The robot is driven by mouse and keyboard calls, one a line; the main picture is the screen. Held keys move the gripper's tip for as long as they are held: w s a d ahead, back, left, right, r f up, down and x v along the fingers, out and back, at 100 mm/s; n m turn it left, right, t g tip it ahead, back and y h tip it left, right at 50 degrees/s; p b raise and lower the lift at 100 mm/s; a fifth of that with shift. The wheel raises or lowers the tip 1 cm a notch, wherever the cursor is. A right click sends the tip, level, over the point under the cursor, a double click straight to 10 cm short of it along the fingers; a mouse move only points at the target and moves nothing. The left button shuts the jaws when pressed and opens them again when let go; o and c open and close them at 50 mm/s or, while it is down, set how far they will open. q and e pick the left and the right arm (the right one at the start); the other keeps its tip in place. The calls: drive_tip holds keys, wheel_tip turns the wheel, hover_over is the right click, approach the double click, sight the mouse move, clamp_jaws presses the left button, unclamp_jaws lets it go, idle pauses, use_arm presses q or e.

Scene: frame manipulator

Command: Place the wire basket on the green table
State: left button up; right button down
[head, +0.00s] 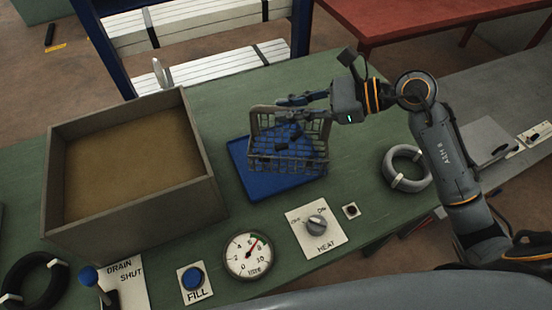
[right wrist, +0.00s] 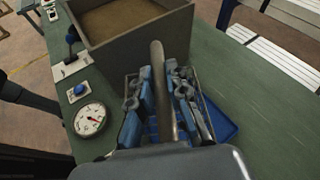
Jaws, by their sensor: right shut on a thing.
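The grey wire basket (head: 259,150) is over the blue tray (head: 243,172) on the green table (head: 225,95). I cannot tell whether it rests on the tray or hangs just above it. A few dark pieces show inside it. My right gripper (head: 308,106) reaches in from the right and is shut on the basket at its top. In the right wrist view the gripper's blue-and-grey fingers (right wrist: 172,95) close around a grey bar, and part of the basket shows below them. My left gripper is not in view.
A large open box (head: 207,200) with a brown inside stands left of the basket. In front are a gauge (head: 248,255), a FILL button (head: 192,279), a HEAT knob (head: 317,223) and a DRAIN lever (head: 89,276). A grey ring (head: 391,168) lies at the right.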

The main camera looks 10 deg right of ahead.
drive_tip(key=w+a+n+g+b, duration=0.1)
drive_tip(key=w+a+b, duration=0.1)
drive_tip(key=w, duration=0.2)
drive_tip(key=p, duration=0.1)
hover_over(275, 134)
wheel_tip(275, 134, down, 5)
drive_tip(key=shift+r, duration=0.2)
wheel_tip(275, 134, down, 5)
drive_tip(key=shift+r+p, duration=0.2)
drive_tip(key=shift+p, duration=0.5)
drive_tip(key=shift+f, duration=0.25)
drive_tip(key=c, duration=1.7)
unclamp_jaws()
drive_tip(key=shift+b, duration=0.3)
drive_tip(key=shift+c, duration=0.2)
drive_tip(key=o, duration=0.4)
drive_tip(key=shift+o, duration=0.2)
